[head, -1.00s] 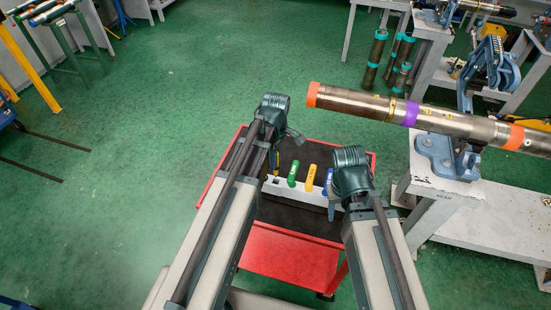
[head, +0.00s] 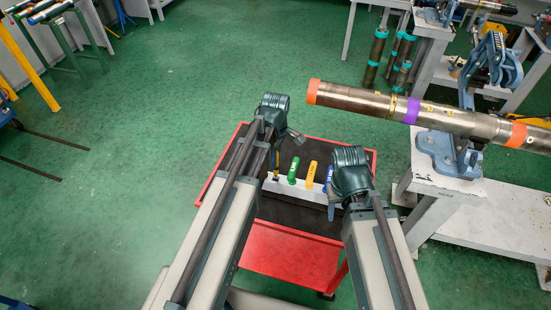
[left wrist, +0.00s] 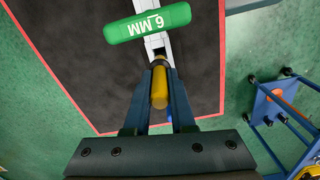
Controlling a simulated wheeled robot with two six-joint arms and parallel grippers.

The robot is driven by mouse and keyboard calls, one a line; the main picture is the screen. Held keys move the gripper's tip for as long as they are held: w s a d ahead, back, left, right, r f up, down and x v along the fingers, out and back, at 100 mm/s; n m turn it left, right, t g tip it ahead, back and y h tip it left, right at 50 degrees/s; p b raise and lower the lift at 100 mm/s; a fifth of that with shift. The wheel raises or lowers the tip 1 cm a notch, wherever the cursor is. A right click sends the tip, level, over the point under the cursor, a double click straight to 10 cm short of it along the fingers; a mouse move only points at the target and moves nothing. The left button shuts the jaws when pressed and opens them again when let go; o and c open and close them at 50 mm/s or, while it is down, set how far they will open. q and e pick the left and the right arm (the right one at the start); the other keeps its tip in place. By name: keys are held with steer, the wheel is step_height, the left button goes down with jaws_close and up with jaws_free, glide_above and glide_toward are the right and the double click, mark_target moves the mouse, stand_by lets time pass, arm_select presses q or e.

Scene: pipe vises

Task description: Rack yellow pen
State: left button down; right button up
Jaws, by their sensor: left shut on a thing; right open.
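The yellow pen (left wrist: 159,90) is between the two fingers of my left gripper (left wrist: 159,72), which is shut on it, in the left wrist view. Its dark collar end points at the white rack (left wrist: 155,42); I cannot tell whether it touches the rack. In the head view, the left gripper (head: 276,168) is at the left end of the white rack (head: 300,189), mostly hidden by its own arm. My right gripper (head: 331,207) is open beside the rack's right end, partly hidden by its wrist.
A green 6 MM piece (left wrist: 147,22) stands at the rack, with a yellow-orange one (head: 311,175) and a blue one (head: 328,177) to its right. The red cart (head: 290,257) has a dark top. A steel pipe (head: 440,116) in a vise projects at the right.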

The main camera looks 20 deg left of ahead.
mark_target(275, 171)
arm_select(q)
steer(key=shift+f+b, duration=3.4)
stand_by(2.9)
steer(key=c, duration=0.7)
jaws_free()
step_height(275, 171, up, 14)
steer(key=p, duration=1.4)
